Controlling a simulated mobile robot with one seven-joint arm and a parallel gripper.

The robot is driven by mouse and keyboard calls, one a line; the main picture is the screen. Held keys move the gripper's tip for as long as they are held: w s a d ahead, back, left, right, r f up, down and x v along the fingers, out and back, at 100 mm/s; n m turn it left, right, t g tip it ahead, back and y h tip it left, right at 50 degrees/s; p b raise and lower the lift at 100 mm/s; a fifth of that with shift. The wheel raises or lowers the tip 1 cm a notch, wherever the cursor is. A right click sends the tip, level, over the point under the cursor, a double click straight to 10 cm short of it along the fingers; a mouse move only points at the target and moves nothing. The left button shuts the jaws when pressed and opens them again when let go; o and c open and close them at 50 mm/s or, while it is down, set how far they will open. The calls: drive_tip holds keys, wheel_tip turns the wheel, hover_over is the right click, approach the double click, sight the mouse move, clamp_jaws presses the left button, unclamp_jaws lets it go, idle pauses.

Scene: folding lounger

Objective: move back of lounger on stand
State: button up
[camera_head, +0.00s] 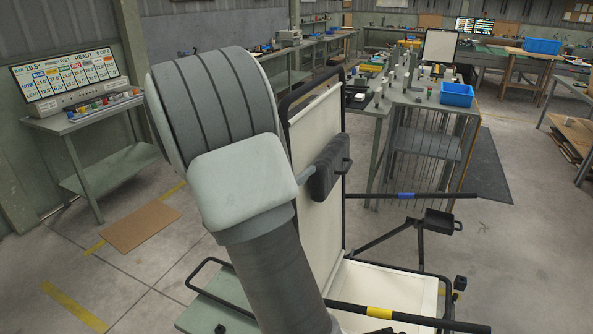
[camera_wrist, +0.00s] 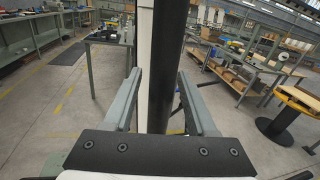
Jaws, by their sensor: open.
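The lounger's back (camera_head: 318,130) stands nearly upright in the head view, a pale panel in a dark tube frame. Its pale seat (camera_head: 395,287) lies low at the right, beside a bar with a yellow band (camera_head: 379,312). A dark bar with a blue band (camera_head: 405,196) runs to the right behind the back; I cannot tell whether it is the stand. My gripper (camera_wrist: 159,76) is open, with its fingers either side of the back's dark frame tube (camera_wrist: 168,50) and pale panel edge. Whether they touch is unclear. My arm hides part of the back and seat.
A display panel (camera_head: 65,77) stands on a side table at left. The floor at left is mostly clear.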

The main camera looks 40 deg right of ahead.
clamp_jaws()
idle(1.3)
